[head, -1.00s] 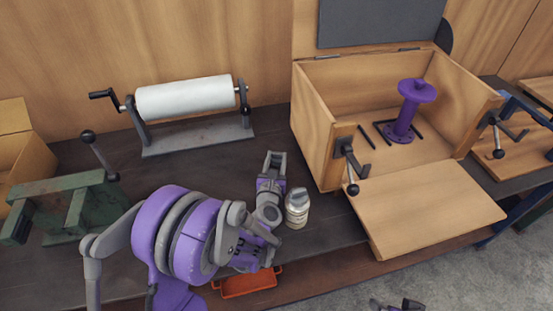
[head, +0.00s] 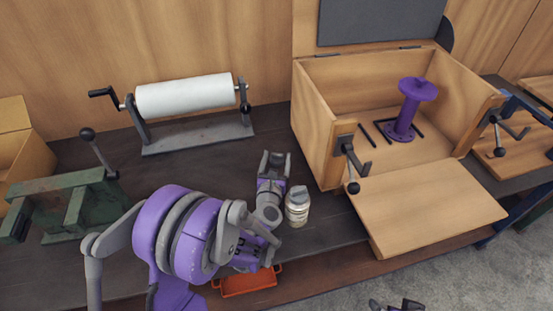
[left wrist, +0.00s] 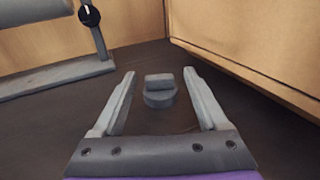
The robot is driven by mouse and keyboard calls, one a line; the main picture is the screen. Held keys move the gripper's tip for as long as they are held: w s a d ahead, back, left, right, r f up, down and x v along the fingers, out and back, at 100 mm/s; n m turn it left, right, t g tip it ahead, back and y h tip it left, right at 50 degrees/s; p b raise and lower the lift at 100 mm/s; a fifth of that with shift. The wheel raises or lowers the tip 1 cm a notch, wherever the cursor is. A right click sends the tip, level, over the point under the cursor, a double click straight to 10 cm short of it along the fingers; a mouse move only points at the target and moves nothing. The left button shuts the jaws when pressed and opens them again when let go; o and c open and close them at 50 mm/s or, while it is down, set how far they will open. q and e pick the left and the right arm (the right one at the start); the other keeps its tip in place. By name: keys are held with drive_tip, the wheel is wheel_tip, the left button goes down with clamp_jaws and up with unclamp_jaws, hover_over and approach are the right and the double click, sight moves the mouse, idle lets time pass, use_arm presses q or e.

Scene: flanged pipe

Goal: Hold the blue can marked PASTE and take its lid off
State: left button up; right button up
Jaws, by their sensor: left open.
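My left gripper (head: 274,158) is open over the bench, fingers pointing to the back. In the left wrist view a grey round lid-like piece with a raised bar (left wrist: 159,90) shows between the open fingers (left wrist: 160,95), apart from both. I cannot tell if it sits on a can or on the bench. A pale jar with a grey top (head: 297,207) stands upright just right of the gripper in the head view. No blue can or PASTE marking is visible. Part of what seems my right gripper (head: 397,305) shows at the bottom edge, cut off.
An open wooden box (head: 318,150) with a purple flanged pipe (head: 408,108) stands to the right, its front flap lowered. A paper roll (head: 185,94) stands behind, a green vise (head: 75,205) left, an orange tray (head: 248,282) in front. The bench behind the gripper is mostly clear.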

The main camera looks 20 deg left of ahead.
use_arm(q)
drive_tip(key=shift+s+d+r, duration=0.1)
drive_tip(key=shift+s+r, duration=0.15)
drive_tip(key=shift+r, duration=0.3)
drive_tip(key=b+v, duration=0.1)
drive_tip(key=v, duration=1)
drive_tip(key=shift+s+f+b, duration=0.1)
drive_tip(key=shift+s+b, duration=0.15)
drive_tip(key=shift+b, duration=0.05)
